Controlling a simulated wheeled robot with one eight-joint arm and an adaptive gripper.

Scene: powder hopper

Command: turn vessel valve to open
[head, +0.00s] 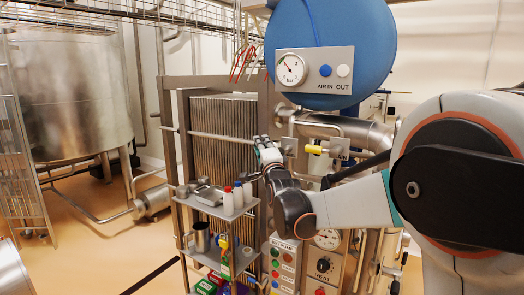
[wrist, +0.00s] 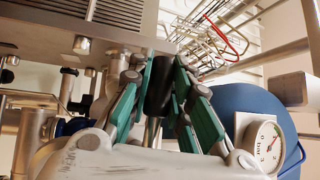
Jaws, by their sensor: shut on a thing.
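My gripper (head: 264,148) is in front of the plate stack's right side, below and left of the blue vessel (head: 330,45). In the wrist view, my gripper (wrist: 168,90) has its green-padded fingers closed on a dark cylindrical handle (wrist: 158,86). It looks like the grip of a valve lever; the valve body is mostly hidden behind the fingers. In the head view my gripper hides the handle. A yellow valve handle (head: 315,149) sits on the piping to the right, apart from my gripper. Whether the held valve is open or closed cannot be told.
A panel with a gauge (head: 291,69) is on the vessel. A shelf cart (head: 216,206) with bottles and a metal jug stands below my gripper. Steel pipes (head: 345,128) and a button panel (head: 283,262) are close to my arm. Open floor lies left.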

